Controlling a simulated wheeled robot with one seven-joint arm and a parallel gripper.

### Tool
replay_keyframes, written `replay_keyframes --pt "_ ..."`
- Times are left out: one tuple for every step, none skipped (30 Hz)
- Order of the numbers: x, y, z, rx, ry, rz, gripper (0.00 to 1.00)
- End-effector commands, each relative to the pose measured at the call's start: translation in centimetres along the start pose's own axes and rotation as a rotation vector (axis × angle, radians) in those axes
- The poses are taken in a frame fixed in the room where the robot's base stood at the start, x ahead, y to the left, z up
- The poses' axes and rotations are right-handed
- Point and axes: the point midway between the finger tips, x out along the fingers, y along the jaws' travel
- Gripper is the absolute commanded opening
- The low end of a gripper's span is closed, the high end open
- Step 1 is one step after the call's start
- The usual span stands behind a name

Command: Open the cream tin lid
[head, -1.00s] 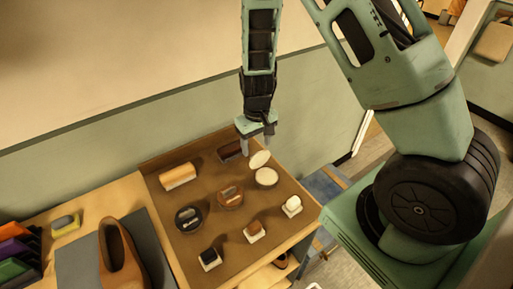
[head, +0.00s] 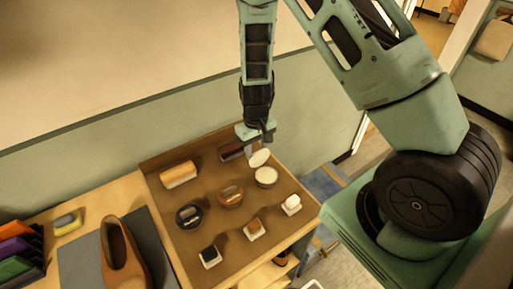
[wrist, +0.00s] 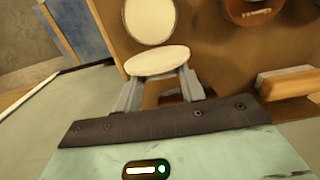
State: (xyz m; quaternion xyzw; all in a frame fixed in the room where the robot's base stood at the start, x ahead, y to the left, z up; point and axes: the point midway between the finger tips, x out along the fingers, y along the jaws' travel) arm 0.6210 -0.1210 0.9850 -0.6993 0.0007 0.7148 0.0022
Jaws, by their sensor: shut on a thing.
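The cream tin (head: 266,177) stands at the right of the brown tray, with its pale contents or inside showing. Its cream lid (head: 260,158) is raised and tilted at the tin's far side. In the wrist view the round tin (wrist: 150,18) lies beyond the lid (wrist: 157,60), which is seen at a slant across the fingertips. My gripper (head: 261,145) is at the lid from behind and above, shut on it. In the wrist view the fingers of my gripper (wrist: 160,90) sit at either side of the lid's near edge. The exact contact is partly hidden.
The brown tray (head: 165,222) also holds a black tin (head: 188,216), a brown tin (head: 230,194), a tan-topped brush (head: 180,174), a dark brush (head: 232,151) by my gripper, and several small daubers (head: 291,205). A brown shoe (head: 118,252) stands left on a grey mat.

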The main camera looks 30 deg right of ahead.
Motion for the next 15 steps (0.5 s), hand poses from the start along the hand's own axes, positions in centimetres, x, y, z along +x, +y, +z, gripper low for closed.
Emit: replay_keyframes --pt "-0.3 -0.1 -0.2 -0.003 -0.022 0.0 0.0" --pt "-0.3 -0.1 -0.4 -0.004 -0.039 0.0 0.0" --pt "-0.3 -0.1 -0.6 -0.004 -0.064 0.001 0.0" --pt "-0.3 -0.1 -0.7 -0.005 -0.084 0.001 0.0" --pt "-0.1 -0.1 -0.8 -0.003 -0.103 0.001 0.0" --pt "0.1 -0.1 -1.0 -0.005 -0.125 0.001 0.0" --pt "0.1 -0.1 -1.1 -0.003 -0.14 0.0 0.0" --pt "0.2 -0.1 -1.1 -0.004 -0.155 0.0 0.0" --pt "0.3 -0.1 -1.3 -0.004 -0.17 0.001 0.0" --pt "0.3 -0.1 -1.3 -0.003 -0.18 0.001 0.0" --pt "0.3 -0.1 -1.3 -0.002 -0.188 0.001 0.0" --pt "0.3 -0.1 -1.4 -0.003 -0.196 0.002 0.0" --pt "0.4 -0.1 -1.4 -0.003 -0.199 0.002 0.0" --pt "0.4 -0.1 -1.4 -0.003 -0.201 0.003 0.0" --pt "0.4 -0.1 -1.4 -0.003 -0.202 0.003 0.0"
